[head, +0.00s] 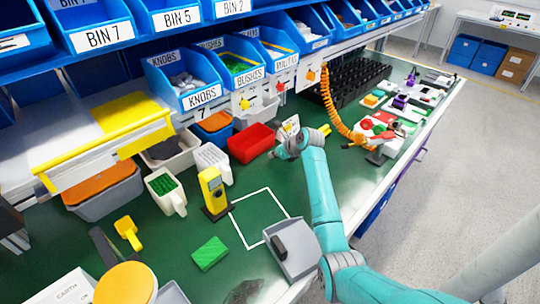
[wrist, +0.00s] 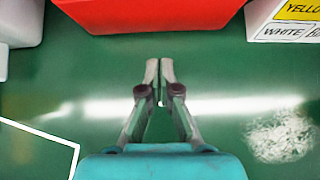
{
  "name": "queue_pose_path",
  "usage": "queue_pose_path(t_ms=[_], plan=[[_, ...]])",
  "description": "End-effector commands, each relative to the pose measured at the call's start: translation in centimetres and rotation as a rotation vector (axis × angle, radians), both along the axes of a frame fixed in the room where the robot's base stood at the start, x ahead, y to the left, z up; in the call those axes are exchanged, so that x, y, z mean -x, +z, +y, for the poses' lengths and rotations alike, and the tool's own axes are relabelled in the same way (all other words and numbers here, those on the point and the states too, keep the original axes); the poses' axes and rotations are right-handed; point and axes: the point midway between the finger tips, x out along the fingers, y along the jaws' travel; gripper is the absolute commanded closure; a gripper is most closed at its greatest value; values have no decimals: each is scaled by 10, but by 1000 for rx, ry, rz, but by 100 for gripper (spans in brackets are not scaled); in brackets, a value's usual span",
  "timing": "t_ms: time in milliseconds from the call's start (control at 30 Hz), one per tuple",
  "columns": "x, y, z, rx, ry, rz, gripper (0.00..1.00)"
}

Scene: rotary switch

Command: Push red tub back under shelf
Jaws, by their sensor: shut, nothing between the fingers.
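The red tub (head: 252,142) stands on the green bench top in front of the shelf (head: 235,100), its front part out from under the shelf's edge. In the wrist view the tub (wrist: 150,12) shows as a red wall across the top. My gripper (head: 283,150) is just in front and to the right of the tub in the head view. In the wrist view my gripper (wrist: 159,64) is shut with nothing between its fingertips. A strip of green bench lies between the fingertips and the tub, so they are apart.
White containers (head: 212,160) stand left of the tub. A labelled white box (head: 290,127) stands to its right; it also shows in the wrist view (wrist: 290,20). A yellow device (head: 213,190) and a white-outlined square (head: 258,217) are nearer. An orange coiled hose (head: 330,100) hangs to the right.

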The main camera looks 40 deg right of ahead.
Motion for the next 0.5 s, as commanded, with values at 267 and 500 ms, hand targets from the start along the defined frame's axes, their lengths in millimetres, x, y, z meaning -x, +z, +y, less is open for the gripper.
queue_pose_path(t_ms=[267, 500], plan=[[32, 33, -1, 1, -1, -2, 100], [59, 60, -2, 1, -1, -1, 100]])
